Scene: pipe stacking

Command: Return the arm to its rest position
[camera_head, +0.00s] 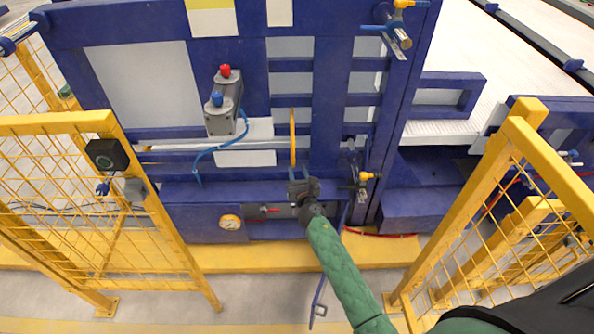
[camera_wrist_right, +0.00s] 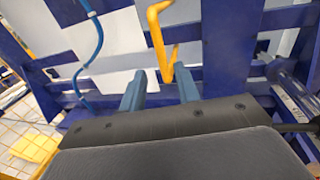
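My right arm, in a green quilted sleeve, reaches from the lower right of the head view to the blue machine frame (camera_head: 326,100). My right gripper (camera_head: 298,178) is in front of the frame, just below a yellow handle (camera_head: 293,138). In the right wrist view its two blue-grey fingers (camera_wrist_right: 160,92) stand apart with a gap between them, and nothing is held. The yellow handle (camera_wrist_right: 158,40) shows beyond the fingertips; I cannot tell whether it touches them. My left gripper is not in view.
Yellow mesh fences stand at the left (camera_head: 60,124) and right (camera_head: 480,190). A grey control box (camera_head: 224,108) with red and blue buttons is on the frame, with a blue hose (camera_head: 214,148) below. Valves (camera_head: 364,178) sit right of the gripper.

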